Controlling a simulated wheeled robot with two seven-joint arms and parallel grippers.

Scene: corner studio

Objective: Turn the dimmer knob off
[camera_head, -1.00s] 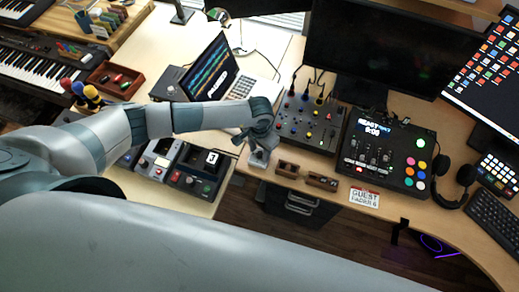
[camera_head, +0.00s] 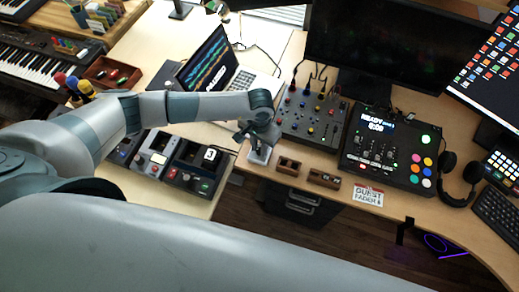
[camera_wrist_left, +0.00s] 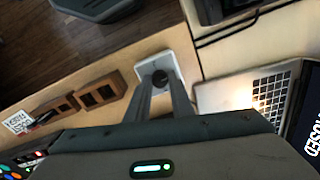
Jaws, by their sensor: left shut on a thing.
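The dimmer is a small white box (camera_head: 260,155) near the front edge of the desk. In the left wrist view its white plate (camera_wrist_left: 174,59) carries a dark round knob (camera_wrist_left: 160,78). My left gripper (camera_head: 259,143) reaches down onto the dimmer from the left. In the left wrist view the two fingers of this gripper (camera_wrist_left: 161,88) stand on either side of the knob and are shut on it. The fingers hide part of the plate. The knob is hidden under the gripper in the head view. My right gripper is not in view.
Two small wooden holders (camera_head: 323,179) sit just right of the dimmer. A mixer (camera_head: 314,116) and a control deck (camera_head: 387,150) stand behind and to the right. An open laptop (camera_head: 215,66) is behind my left arm. Boxes with buttons (camera_head: 157,158) stand to the left.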

